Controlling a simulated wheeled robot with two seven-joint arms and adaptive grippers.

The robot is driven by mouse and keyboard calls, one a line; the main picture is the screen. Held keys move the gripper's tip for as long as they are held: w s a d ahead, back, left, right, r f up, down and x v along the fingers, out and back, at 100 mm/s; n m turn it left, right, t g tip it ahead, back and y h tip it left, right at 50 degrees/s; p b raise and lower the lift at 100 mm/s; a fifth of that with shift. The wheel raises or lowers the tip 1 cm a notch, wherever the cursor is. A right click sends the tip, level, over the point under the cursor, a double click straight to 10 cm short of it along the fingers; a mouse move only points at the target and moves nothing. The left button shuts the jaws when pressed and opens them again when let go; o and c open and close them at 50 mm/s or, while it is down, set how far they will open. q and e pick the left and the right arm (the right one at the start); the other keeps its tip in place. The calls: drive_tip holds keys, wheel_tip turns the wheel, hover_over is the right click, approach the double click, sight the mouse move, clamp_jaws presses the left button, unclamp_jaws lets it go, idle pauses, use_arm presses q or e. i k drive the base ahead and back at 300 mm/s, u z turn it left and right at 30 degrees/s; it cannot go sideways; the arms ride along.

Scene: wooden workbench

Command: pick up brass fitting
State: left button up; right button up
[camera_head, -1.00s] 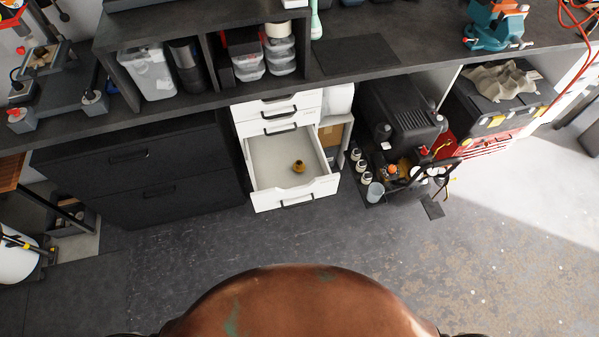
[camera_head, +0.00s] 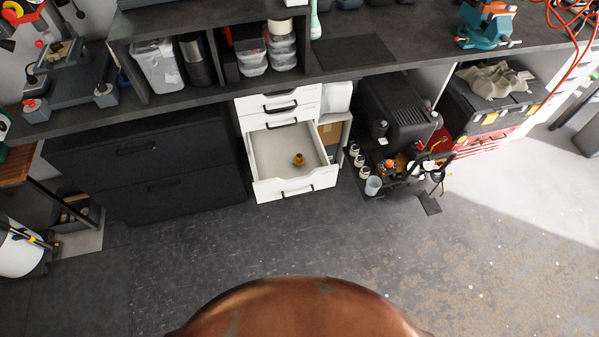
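The brass fitting (camera_head: 299,159) is a small gold-brown piece lying in an open white drawer (camera_head: 268,158). It rests on the pale drawer floor, right of the middle. The drawer is pulled out from a white drawer unit under the bench, with shut drawers above it. Neither of my grippers shows in the head view, so I cannot see how they stand.
A dark workbench (camera_head: 350,50) runs across the back. Dark cabinets (camera_head: 150,170) stand left of the open drawer. A black compressor (camera_head: 395,110) with bottles and tools stands to its right. The floor (camera_head: 240,245) in front is clear.

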sight(298, 160)
drive_tip(key=z, duration=0.55)
drive_tip(key=i, duration=0.4)
drive_tip(key=u, duration=1.5)
